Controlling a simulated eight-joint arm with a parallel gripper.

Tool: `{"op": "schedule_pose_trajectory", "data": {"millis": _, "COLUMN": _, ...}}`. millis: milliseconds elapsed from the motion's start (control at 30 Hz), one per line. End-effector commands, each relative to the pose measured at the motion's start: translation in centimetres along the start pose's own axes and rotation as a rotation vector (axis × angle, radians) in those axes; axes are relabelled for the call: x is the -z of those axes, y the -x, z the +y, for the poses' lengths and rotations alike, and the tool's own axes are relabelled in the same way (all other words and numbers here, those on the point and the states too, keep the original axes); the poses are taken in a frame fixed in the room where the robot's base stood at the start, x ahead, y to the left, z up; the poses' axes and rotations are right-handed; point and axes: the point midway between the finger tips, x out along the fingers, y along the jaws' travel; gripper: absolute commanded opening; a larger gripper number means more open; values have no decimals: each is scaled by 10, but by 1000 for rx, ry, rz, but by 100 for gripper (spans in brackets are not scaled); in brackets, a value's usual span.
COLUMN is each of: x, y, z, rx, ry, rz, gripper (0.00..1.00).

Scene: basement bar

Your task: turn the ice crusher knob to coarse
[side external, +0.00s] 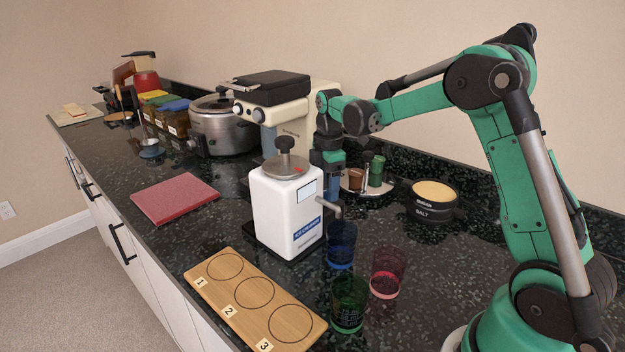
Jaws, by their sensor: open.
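The white ice crusher (283,215) stands upright mid-counter, with a blue label on its front and a spout on its right side. Its round grey lid (270,168) carries a small red mark. My gripper (331,178) points down just right of and behind the crusher, apart from the knob. It is open, and its fingertips are partly hidden by the crusher.
Blue (341,245), red (387,272) and green (348,302) glasses stand right of the crusher. A numbered wooden board (230,290) lies in front, a red board (173,198) to the left. A cream machine (287,125) stands behind, a black tin (432,203) at the right.

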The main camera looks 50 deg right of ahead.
Motion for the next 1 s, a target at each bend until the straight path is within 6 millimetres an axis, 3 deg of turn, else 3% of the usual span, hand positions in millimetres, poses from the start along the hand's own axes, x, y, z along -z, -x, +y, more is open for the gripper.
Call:
{"op": "schedule_pose_trajectory", "data": {"millis": 367, "x": 0, "y": -10, "z": 0, "rx": 0, "ry": 0, "rz": 0, "gripper": 60}}
{"op": "schedule_pose_trajectory", "data": {"millis": 600, "x": 0, "y": -10, "z": 0, "rx": 0, "ry": 0, "rz": 0, "gripper": 0}}
{"op": "schedule_pose_trajectory", "data": {"millis": 767, "x": 0, "y": -10, "z": 0, "rx": 1, "ry": -16, "rz": 0, "gripper": 0}}
{"op": "schedule_pose_trajectory", "data": {"millis": 1000, "x": 0, "y": -10, "z": 0, "rx": 1, "ry": -224, "rz": 0, "gripper": 0}}
